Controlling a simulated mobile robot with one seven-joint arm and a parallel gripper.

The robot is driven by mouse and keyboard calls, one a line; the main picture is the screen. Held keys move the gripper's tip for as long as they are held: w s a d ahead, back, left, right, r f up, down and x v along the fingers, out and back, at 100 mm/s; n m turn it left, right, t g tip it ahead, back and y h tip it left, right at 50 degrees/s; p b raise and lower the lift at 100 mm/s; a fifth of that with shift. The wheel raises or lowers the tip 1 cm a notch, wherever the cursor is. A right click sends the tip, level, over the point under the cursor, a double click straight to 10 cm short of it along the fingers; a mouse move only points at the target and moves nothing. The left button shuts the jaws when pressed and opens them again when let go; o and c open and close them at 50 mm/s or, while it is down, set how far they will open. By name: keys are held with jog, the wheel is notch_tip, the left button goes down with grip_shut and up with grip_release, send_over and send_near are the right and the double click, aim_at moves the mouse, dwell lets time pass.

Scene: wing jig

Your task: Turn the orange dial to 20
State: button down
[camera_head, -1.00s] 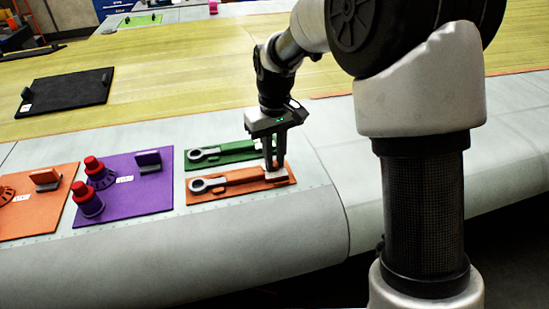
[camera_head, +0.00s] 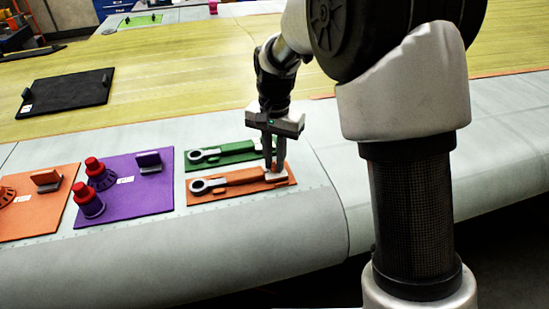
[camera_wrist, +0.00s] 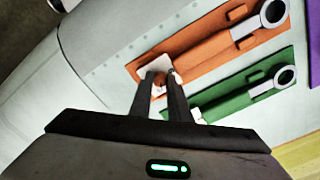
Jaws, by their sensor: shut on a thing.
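An orange dial (camera_head: 6,194) sits on an orange board (camera_head: 38,218) at the left edge of the head view, partly cut off by the frame. My gripper (camera_head: 275,170) is far to its right, pointing down at the right end of a smaller orange plate (camera_head: 232,192) with a grey wrench-like piece (camera_head: 208,185). The fingers partly hide the block. The dial is not in the wrist view.
A green plate (camera_head: 228,152) with a similar grey piece lies just behind. A purple board (camera_head: 140,195) with two red-topped knobs (camera_head: 89,196) and an upright block stands between the plates and the dial's board. A black board (camera_head: 62,95) lies farther back.

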aim_at(275, 164)
jog(key=shift+m, duration=1.1)
jog(key=c, duration=1.6)
grip_release()
jog(key=shift+c, duration=0.2)
notch_tip(275, 164, up, 17)
jog(key=shift+r+p, duration=0.2)
jog(key=shift+p, duration=0.1)
